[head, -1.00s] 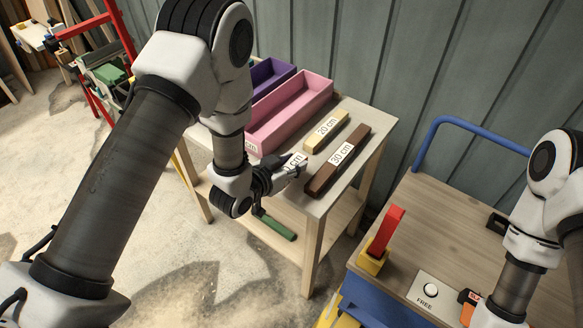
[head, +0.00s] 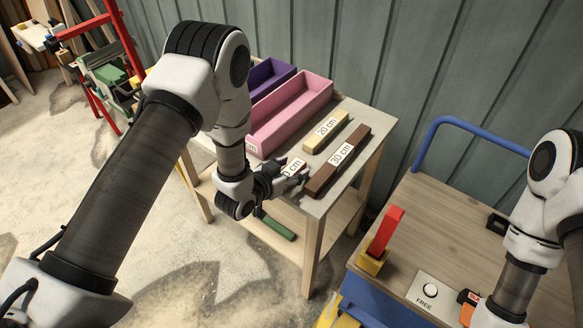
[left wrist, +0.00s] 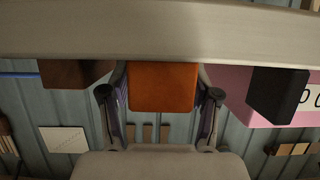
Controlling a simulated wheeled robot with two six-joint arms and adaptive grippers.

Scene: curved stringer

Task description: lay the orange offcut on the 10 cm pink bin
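The orange offcut (left wrist: 162,87) sits between the two fingers of my left gripper (left wrist: 160,110) in the left wrist view, with the fingers close against its sides. In the head view my left gripper (head: 292,180) is at the table's front edge. A white label ending in "0 cm" (head: 293,167) shows by its fingers; the gripper hides most of the offcut. I cannot tell whether the offcut touches the tabletop. My right gripper is out of view.
A yellow 20 cm offcut (head: 326,132) and a brown 30 cm offcut (head: 338,161) lie on the table (head: 375,118). A purple bin (head: 268,76) stands beside the pink one. A green piece (head: 276,227) lies on the lower shelf. A wooden-topped cart (head: 440,220) stands at right.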

